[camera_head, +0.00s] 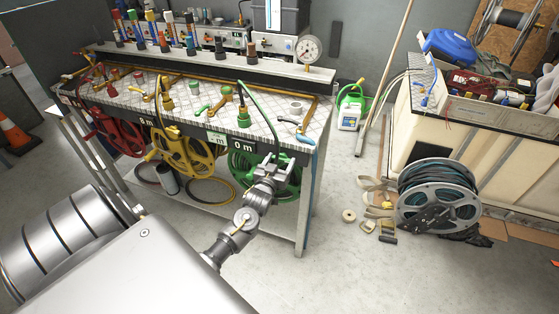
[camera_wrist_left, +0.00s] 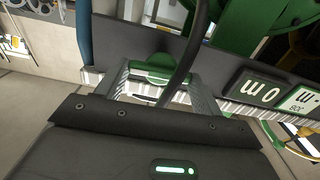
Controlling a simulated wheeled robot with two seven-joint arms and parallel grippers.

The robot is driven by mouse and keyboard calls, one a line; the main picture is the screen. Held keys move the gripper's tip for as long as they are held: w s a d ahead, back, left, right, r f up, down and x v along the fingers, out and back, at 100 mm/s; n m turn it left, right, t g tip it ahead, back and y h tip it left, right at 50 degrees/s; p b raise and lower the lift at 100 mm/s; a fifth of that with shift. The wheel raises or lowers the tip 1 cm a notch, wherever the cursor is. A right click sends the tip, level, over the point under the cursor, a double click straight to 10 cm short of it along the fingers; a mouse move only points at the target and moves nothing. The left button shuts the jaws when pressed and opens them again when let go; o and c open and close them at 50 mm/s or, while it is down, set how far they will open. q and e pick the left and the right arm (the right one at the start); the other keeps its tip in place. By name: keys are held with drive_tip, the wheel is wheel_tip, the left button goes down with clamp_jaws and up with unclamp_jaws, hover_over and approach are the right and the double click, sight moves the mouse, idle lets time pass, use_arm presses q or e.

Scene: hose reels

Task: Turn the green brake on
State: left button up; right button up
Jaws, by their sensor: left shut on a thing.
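The green reel (camera_head: 248,168) hangs under the right end of the bench, by the "0 m" sign (camera_head: 243,147). My left gripper (camera_head: 279,168) is in front of it, just below the bench's front edge. In the left wrist view my left gripper (camera_wrist_left: 163,82) has its two fingers on either side of a green part, seemingly the green brake (camera_wrist_left: 172,62). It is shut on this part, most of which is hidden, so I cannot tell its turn. My right gripper is not in view.
Yellow (camera_head: 184,152) and red (camera_head: 120,132) reels hang further left. A grey reel (camera_head: 437,194) and straps (camera_head: 380,203) lie on the floor at right.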

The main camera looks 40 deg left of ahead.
use_arm(q)
drive_tip(key=shift+m, duration=0.3)
drive_tip(key=o, duration=1)
drive_tip(key=b+v, duration=0.1)
drive_tip(key=v, duration=0.9)
drive_tip(key=shift+s+d, duration=0.2)
drive_tip(key=shift+s, duration=0.15)
